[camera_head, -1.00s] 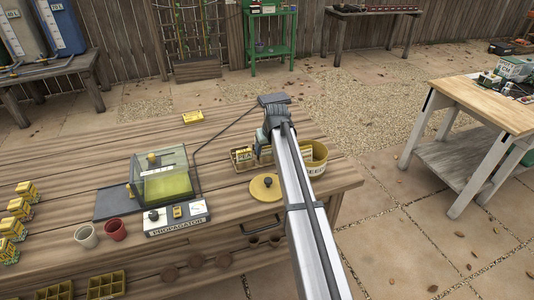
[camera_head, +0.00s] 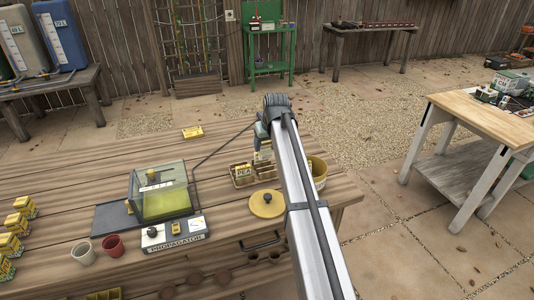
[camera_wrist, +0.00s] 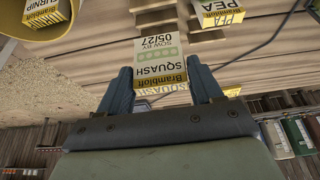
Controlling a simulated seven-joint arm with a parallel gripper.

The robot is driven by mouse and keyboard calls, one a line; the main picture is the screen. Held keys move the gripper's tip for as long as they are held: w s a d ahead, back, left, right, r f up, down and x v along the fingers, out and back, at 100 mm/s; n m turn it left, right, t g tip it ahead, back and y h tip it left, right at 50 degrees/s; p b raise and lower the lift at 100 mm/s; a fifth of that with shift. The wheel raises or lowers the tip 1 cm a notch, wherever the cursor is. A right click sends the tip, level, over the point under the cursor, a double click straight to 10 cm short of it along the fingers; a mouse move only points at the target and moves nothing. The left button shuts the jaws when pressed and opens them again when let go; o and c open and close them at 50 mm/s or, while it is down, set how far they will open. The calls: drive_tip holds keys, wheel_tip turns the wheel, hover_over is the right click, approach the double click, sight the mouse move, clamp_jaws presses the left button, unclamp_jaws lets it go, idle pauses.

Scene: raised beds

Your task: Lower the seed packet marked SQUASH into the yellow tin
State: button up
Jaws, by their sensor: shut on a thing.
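The SQUASH seed packet (camera_wrist: 160,62) is white and yellow, with its printed face toward the wrist camera. My gripper (camera_wrist: 163,92) is shut on its yellow end. In the head view my gripper (camera_head: 262,137) is above the wooden tray (camera_head: 243,181), with the packet (camera_head: 265,153) below it. The yellow tin (camera_head: 319,168) stands to the right of the tray, partly hidden behind my arm. In the wrist view the tin's rim (camera_wrist: 88,12) is at upper left, apart from the packet, and a TURNIP packet (camera_wrist: 45,10) stands inside it.
A PEA packet (camera_head: 243,170) stands in the tray. A round yellow lid (camera_head: 267,204) lies in front of the tray. A clear-covered propagator (camera_head: 165,192) and its cable are to the left. The bench edge is just right of the tin.

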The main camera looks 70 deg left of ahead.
drive_tip(key=shift+w+r, duration=0.1)
drive_tip(key=shift+r, duration=0.35)
drive_tip(key=w+d+r, duration=0.6)
drive_tip(key=d, duration=0.1)
drive_tip(key=w+d+f, duration=0.2)
drive_tip(key=w+d, duration=0.3)
drive_tip(key=w, duration=0.1)
drive_tip(key=shift+w+d+f, duration=0.25)
drive_tip(key=shift+w+f, duration=0.1)
drive_tip(key=shift+w, duration=0.05)
drive_tip(key=shift+a, duration=0.2)
drive_tip(key=shift+a, duration=0.2)
drive_tip(key=shift+f, duration=0.15)
wheel_tip(320, 180, down, 8)
idle(1.9)
